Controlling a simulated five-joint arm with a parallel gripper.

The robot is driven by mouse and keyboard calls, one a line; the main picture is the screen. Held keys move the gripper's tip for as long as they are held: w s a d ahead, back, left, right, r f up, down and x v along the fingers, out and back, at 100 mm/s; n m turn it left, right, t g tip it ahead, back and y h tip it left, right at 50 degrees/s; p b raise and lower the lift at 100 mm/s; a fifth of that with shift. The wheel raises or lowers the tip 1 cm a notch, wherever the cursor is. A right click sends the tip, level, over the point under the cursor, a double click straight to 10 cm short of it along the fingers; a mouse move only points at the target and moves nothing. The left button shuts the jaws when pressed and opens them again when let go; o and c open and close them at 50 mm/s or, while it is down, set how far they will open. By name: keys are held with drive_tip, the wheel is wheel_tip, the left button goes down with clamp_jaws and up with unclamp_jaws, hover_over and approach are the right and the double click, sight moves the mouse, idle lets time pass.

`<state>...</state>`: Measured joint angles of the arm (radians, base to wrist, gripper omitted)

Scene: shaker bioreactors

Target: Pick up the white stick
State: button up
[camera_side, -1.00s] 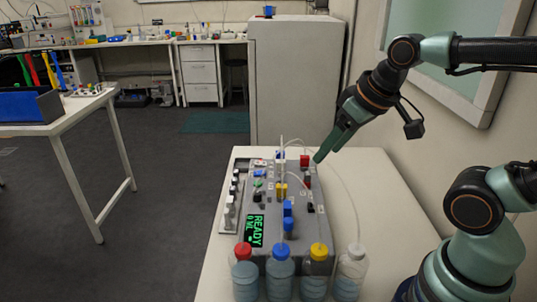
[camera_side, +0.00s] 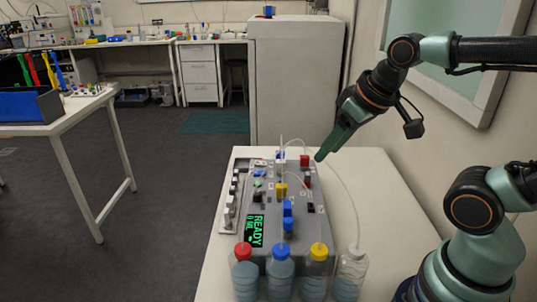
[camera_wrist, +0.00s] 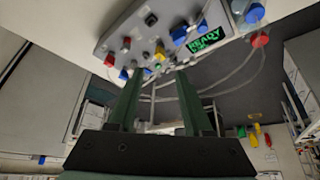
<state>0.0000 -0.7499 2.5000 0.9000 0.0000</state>
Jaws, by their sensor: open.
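A thin, pale upright stick (camera_side: 281,150) rises from the back part of the grey bioreactor device; it may be the white stick, but it is hard to tell from the thin tubing. My gripper (camera_side: 319,157) points down and left at the device's back right corner, to the right of the stick and apart from it. In the wrist view my gripper (camera_wrist: 158,76) shows two green fingers spread apart. Thin whitish lines pass between and beyond them; I cannot tell which is the stick. Nothing is visibly held.
The grey device (camera_side: 262,215) has coloured knobs and a green READY display (camera_side: 255,230). Several capped bottles (camera_side: 281,275) stand at its front, with clear tubes arching over. The white table (camera_side: 385,200) is clear to the right. A tall grey cabinet (camera_side: 295,80) stands behind.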

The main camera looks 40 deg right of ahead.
drive_tip(key=m+g, duration=0.6)
drive_tip(key=m, duration=0.3)
hover_over(227, 210)
wheel_tip(227, 210, down, 11)
wheel_tip(227, 210, down, 11)
drive_tip(key=shift+a+f, duration=0.1)
drive_tip(key=shift+f, duration=0.1)
clamp_jaws()
